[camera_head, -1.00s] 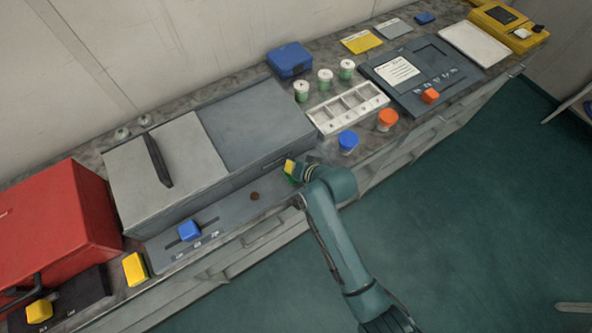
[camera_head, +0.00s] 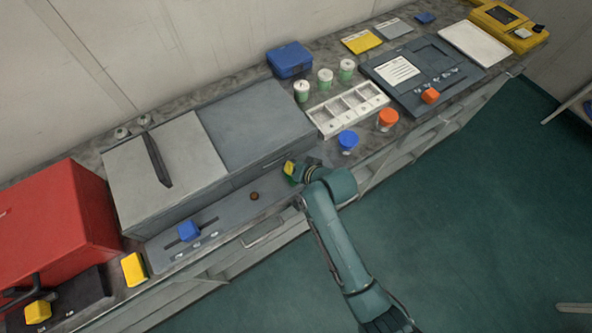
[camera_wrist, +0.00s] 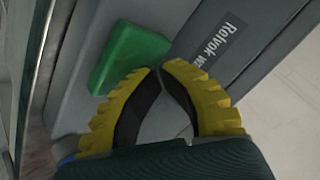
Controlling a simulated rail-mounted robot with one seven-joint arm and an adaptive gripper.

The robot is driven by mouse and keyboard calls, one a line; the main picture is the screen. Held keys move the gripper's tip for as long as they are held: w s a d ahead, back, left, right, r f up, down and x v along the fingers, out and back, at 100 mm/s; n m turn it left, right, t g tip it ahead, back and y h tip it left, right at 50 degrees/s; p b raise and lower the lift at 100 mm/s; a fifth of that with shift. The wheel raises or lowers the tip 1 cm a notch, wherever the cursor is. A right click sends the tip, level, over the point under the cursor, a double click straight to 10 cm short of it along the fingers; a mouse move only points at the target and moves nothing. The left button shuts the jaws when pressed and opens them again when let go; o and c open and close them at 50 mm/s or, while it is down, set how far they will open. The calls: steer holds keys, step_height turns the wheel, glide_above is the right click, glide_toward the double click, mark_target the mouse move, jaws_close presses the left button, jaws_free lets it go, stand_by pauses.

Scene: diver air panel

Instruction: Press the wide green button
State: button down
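The wide green button (camera_wrist: 130,57) is a rounded green block on the grey panel, in the upper left of the wrist view. My gripper (camera_wrist: 160,69) has yellow ribbed fingers with dark inner pads, and their tips meet with nothing between them. The fingertips appear just beside the button's lower right edge; I cannot tell whether they touch it. In the head view my gripper (camera_head: 289,168) is at the right end of the grey panel strip, in front of the grey box, and the button is mostly hidden there.
The grey box (camera_head: 258,125) stands behind the strip. A blue slider knob (camera_head: 189,230) and a small brown knob (camera_head: 254,196) are on the strip to the left. A blue-lidded jar (camera_head: 348,140) and an orange-lidded jar (camera_head: 387,118) stand to the right.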

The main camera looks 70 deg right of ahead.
steer(key=shift+f, duration=0.3)
stand_by(0.4)
steer(key=shift+r+p, duration=1.05)
steer(key=shift+r, duration=0.05)
step_height(320, 180, up, 5)
steer(key=p, duration=0.5)
steer(key=shift+r, duration=0.1)
